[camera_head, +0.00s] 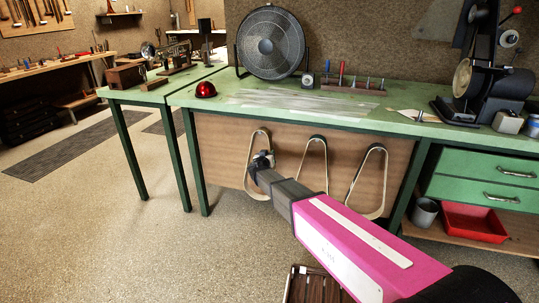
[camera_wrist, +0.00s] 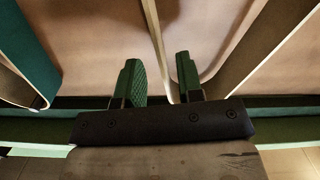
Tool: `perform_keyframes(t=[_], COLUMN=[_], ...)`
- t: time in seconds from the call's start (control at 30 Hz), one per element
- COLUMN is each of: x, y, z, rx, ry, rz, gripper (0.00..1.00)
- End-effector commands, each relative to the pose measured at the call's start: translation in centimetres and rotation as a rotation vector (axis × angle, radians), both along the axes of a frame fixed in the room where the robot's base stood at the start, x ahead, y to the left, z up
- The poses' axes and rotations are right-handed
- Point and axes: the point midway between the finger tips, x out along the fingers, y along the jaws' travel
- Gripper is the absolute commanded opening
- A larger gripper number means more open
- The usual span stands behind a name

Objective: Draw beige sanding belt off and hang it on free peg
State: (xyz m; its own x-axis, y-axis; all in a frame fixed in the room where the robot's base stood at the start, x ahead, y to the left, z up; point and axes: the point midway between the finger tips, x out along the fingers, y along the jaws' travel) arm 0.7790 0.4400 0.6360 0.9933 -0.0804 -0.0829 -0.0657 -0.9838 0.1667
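Three loop-shaped sanding belts hang on the wooden panel below the green bench: a left belt (camera_head: 249,165), a middle belt (camera_head: 325,165) and a right belt (camera_head: 383,182). All show pale edges; I cannot tell for sure which is the beige one. My gripper (camera_head: 263,158) is at the left belt, in front of its upper part. In the wrist view my gripper (camera_wrist: 160,82) is open, with a pale narrow strip (camera_wrist: 154,30) running between the green-padded fingers. Contact is not visible. A teal-faced strip (camera_wrist: 30,50) and a tan strip (camera_wrist: 255,45) flank it. No free peg is discernible.
The green bench top (camera_head: 210,92) is above, with a fan (camera_head: 270,43), a red dome (camera_head: 206,89) and a belt grinder (camera_head: 487,75). Green drawers (camera_head: 485,180) and a red bin (camera_head: 474,222) are at the right. Open floor lies at the left.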

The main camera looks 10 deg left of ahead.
Motion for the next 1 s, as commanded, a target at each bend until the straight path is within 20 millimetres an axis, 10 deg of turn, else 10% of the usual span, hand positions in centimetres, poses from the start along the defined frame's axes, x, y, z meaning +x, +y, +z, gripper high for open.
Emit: perform_keyframes(t=[1.0], x=[-3.6], y=[0.3], z=[0.3], rx=[0.0], ry=[0.0], rz=[0.0], gripper=[0.34])
